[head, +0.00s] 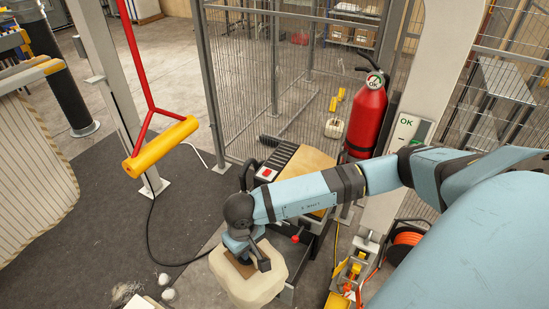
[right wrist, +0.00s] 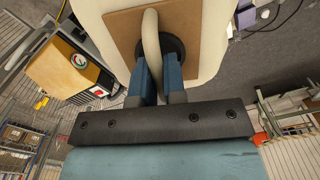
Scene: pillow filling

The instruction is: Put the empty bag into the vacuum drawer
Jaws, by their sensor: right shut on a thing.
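My right gripper (head: 245,255) is shut on the cream handle loop of a pale, bulky, cream thing with a flat brown panel (head: 228,282), which seems to be the bag. In the right wrist view the two blue fingers (right wrist: 161,85) pinch the loop in front of the brown panel (right wrist: 122,32). The bag hangs low at the bottom of the head view. A low machine with a wooden top (head: 308,162) stands behind my right forearm; it also shows in the right wrist view (right wrist: 55,68). My left gripper is not in view.
A red fire extinguisher (head: 366,115) stands by a post behind the machine. A yellow handle (head: 160,146) hangs from a red bar at the left. Wire fencing (head: 240,85) closes off the back. An orange cable reel (head: 404,245) is at the right.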

